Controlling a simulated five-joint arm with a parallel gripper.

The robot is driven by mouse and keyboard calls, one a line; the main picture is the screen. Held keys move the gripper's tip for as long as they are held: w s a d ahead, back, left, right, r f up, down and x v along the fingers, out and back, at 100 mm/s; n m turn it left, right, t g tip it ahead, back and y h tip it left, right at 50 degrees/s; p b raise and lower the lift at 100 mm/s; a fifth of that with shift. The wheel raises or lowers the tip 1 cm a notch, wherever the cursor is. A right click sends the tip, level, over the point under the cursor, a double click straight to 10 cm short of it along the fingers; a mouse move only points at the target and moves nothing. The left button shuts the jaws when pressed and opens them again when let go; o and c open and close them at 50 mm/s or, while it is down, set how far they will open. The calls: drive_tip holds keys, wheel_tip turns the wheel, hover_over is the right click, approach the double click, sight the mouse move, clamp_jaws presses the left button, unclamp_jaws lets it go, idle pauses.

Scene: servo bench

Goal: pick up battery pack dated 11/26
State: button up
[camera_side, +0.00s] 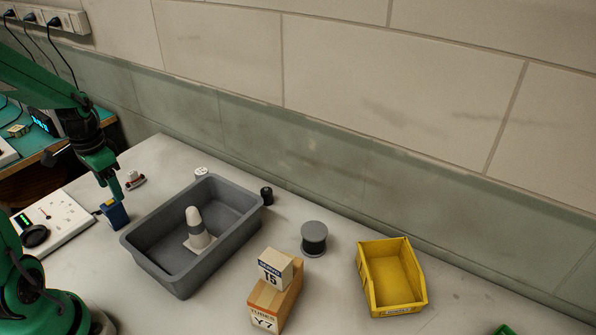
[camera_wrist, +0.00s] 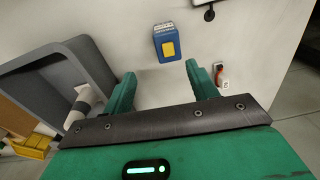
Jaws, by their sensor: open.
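A blue block-shaped pack (camera_side: 116,215) stands on the bench between the white board and the grey bin. In the wrist view the pack (camera_wrist: 167,42) shows a yellow patch and a pale label strip, and its print is too small to read, so I cannot confirm a date. My gripper (camera_side: 114,190) is just above the pack in the side view. In the wrist view my gripper (camera_wrist: 160,76) is open and empty, with the pack ahead of the fingertips and between their lines, apart from both.
A grey bin (camera_side: 130,245) holding a grey-white cone (camera_side: 196,230) is right of the pack. A white board (camera_side: 62,213) is at left. Stacked boxes (camera_side: 275,285), a spool (camera_side: 314,237) and a yellow bin (camera_side: 391,278) stand farther right.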

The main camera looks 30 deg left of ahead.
sight(115, 213)
drive_tip(key=shift+s+a+f, duration=0.2)
drive_tip(key=shift+a+f, duration=0.25)
drive_tip(key=shift+s+a+f, duration=0.2)
drive_tip(key=shift+a+f, duration=0.2)
drive_tip(key=shift+f, duration=1.35)
drive_tip(key=shift+f, duration=0.1)
drive_tip(key=shift+s+f, duration=0.1)
drive_tip(key=shift+f, duration=2.4)
drive_tip(key=shift+c, duration=0.2)
drive_tip(key=c, duration=1.1)
